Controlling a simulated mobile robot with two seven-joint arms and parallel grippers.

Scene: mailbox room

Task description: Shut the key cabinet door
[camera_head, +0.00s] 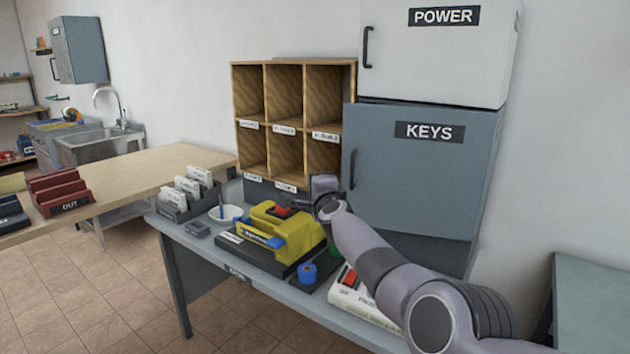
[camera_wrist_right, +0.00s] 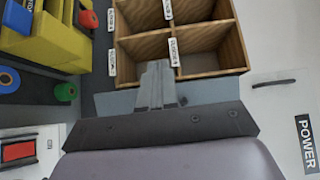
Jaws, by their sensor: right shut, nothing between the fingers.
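The grey key cabinet, labelled KEYS, stands at the right in the head view. Its door (camera_head: 425,175) has a dark vertical handle on its left edge. The door's left edge sits a little left of the cabinet above, and it looks near closed; I cannot tell the exact gap. My right gripper (camera_head: 322,187) is just left of the handle, before the pigeonholes, shut and empty. In the right wrist view its fingers (camera_wrist_right: 155,82) are together over a grey-blue strip (camera_wrist_right: 110,104), likely the key cabinet, mostly hidden by the gripper. My left gripper is not in view.
A white POWER cabinet (camera_head: 437,60) sits above the key cabinet. Wooden pigeonholes (camera_head: 268,92) stand to its left.

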